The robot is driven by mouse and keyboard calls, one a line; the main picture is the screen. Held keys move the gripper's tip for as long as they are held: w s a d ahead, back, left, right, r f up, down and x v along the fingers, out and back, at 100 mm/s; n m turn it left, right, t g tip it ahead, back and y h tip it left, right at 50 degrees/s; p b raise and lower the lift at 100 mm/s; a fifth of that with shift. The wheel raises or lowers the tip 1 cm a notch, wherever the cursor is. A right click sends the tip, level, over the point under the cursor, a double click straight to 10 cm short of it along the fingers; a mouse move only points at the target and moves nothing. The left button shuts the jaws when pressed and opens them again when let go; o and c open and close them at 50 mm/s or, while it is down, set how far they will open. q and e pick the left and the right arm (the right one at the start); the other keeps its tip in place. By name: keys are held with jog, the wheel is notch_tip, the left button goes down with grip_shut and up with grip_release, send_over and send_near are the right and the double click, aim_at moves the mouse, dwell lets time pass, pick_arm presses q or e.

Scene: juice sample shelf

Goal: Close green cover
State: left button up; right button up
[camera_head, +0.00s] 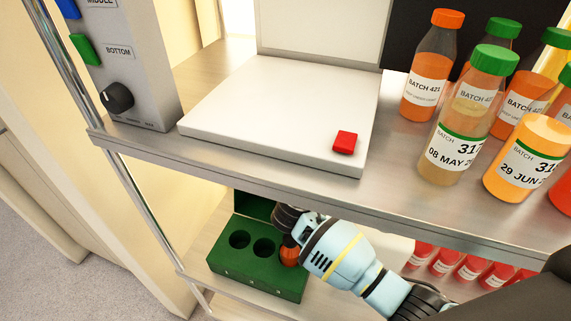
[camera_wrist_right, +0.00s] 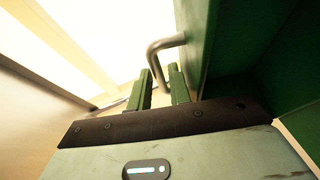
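A green box (camera_head: 256,270) with a row of round holes sits on the lower shelf in the head view. Its green cover (camera_head: 256,206) stands raised at the back, partly hidden by the upper shelf and my right gripper. An orange cap (camera_head: 289,257) shows in the right-hand hole. My right gripper (camera_head: 286,222) is at the cover's right part. In the right wrist view, a bent grey metal handle (camera_wrist_right: 164,44) juts from a green panel (camera_wrist_right: 222,45). The right fingers (camera_wrist_right: 162,85) are apart, with the handle between them; contact is unclear. My left gripper is not in view.
The upper shelf (camera_head: 230,165) overhangs the box and carries a white device with a red button (camera_head: 345,142), several juice bottles, and a control panel (camera_head: 130,60) with a knob. Red bottles (camera_head: 470,267) stand on the lower shelf, right of my arm.

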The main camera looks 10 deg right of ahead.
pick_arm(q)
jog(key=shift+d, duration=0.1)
pick_arm(e)
jog(key=shift+w, duration=0.2)
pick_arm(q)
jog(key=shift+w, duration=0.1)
pick_arm(e)
grip_shut()
jog(key=shift+s, duration=0.1)
jog(key=shift+s+a+t+b, duration=0.4)
jog(key=shift+s, duration=0.1)
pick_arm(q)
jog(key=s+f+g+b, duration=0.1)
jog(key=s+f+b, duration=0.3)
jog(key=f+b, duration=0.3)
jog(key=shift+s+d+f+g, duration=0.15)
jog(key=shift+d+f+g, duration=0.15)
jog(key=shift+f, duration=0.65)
pick_arm(e)
jog(key=s+a+r+n+t, duration=0.1)
jog(key=s+a+t, duration=0.3)
jog(key=s, duration=0.4)
jog(key=shift+s+a+r+n+h, duration=0.2)
jog(key=shift+s+a+n+h, duration=0.3)
jog(key=shift+a, duration=0.4)
jog(key=shift+w, duration=0.1)
